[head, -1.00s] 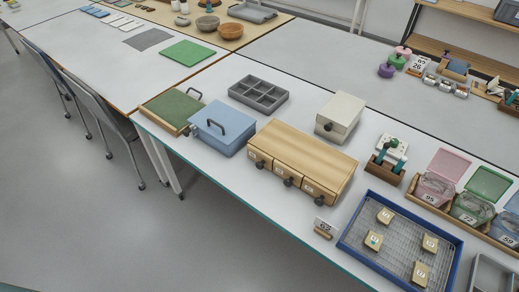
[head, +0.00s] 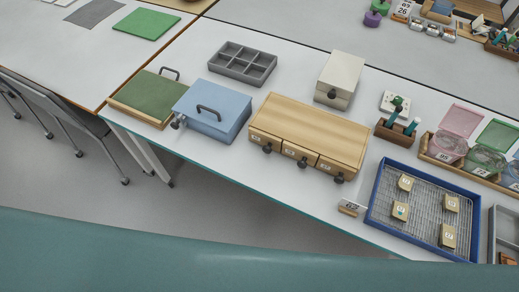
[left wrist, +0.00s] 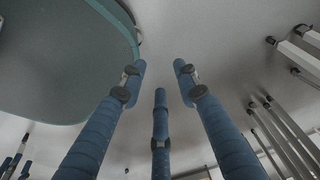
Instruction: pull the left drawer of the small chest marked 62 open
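A light wooden chest (head: 312,128) with a row of three drawers in its front stands on the long white table in the head view. Its left drawer (head: 264,139) looks shut and has a dark round knob (head: 267,149). Small labels on the drawer fronts are too small to read. My left gripper (left wrist: 160,82) shows only in the left wrist view. Its blue fingers are spread apart with nothing between them, and it is away from the chest. My right gripper is in neither view.
A blue box (head: 218,124) with a handle stands left of the chest, and a cream box (head: 340,75) stands behind it. A narrow strip of table before the drawers is clear.

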